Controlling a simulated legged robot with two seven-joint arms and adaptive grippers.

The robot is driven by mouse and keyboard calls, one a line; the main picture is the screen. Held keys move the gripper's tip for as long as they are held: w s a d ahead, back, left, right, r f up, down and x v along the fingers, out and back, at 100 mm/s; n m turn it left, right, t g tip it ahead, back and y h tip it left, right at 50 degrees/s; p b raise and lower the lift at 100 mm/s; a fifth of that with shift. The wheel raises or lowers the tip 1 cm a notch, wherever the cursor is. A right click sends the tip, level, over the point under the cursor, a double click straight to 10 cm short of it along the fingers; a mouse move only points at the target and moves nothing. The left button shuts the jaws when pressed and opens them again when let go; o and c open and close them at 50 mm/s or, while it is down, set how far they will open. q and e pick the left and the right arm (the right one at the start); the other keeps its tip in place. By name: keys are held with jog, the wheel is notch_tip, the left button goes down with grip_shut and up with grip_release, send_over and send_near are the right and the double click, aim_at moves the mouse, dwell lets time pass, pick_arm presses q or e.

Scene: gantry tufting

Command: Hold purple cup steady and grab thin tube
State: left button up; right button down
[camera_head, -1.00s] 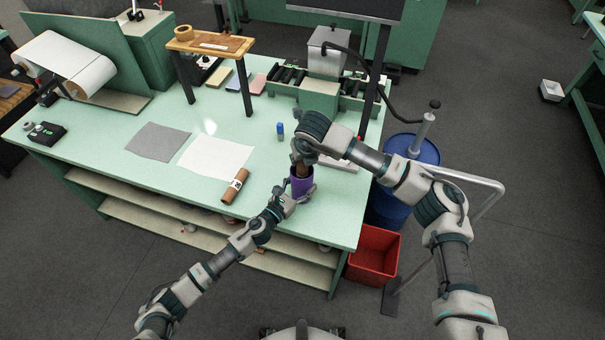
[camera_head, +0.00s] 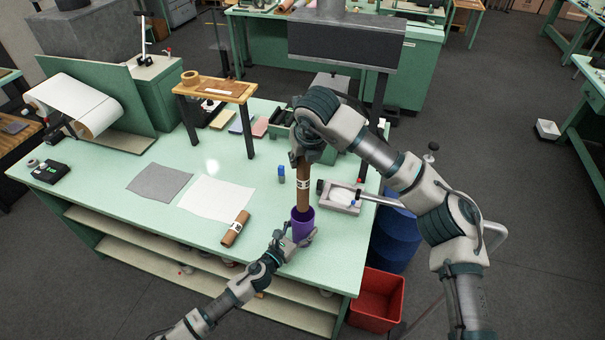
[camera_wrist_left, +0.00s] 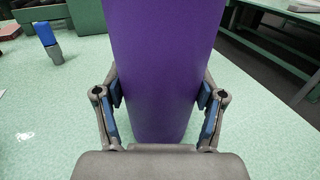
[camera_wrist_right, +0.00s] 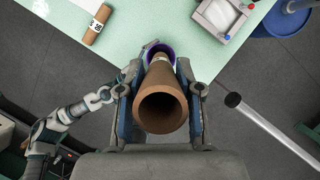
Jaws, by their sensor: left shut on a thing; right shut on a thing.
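The purple cup (camera_head: 302,225) stands upright near the front right edge of the green table. My left gripper (camera_head: 292,243) is shut on it from the front; in the left wrist view the cup (camera_wrist_left: 160,70) fills the space between the two fingers (camera_wrist_left: 160,105). A thin brown cardboard tube (camera_head: 304,190) with a white label is upright above the cup, its lower end at the cup's mouth. My right gripper (camera_head: 303,155) is shut on the tube's upper part. The right wrist view looks down the tube's open end (camera_wrist_right: 161,110), with the purple rim (camera_wrist_right: 157,48) behind it.
Another brown labelled tube (camera_head: 236,229) lies left of the cup, beside a white sheet (camera_head: 215,198). A small blue-capped bottle (camera_head: 281,174) stands behind. A grey tray (camera_head: 341,198) is right of the cup. A red bin (camera_head: 376,298) and blue barrel (camera_head: 393,240) stand beside the table.

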jog(key=shift+r, duration=0.6)
pick_arm(q)
jog(key=o, duration=1.3)
jog(key=shift+c, duration=0.2)
jog(key=v, duration=1.2)
jog(key=shift+a+f, duration=0.1)
pick_arm(e)
jog(key=shift+f, duration=0.15)
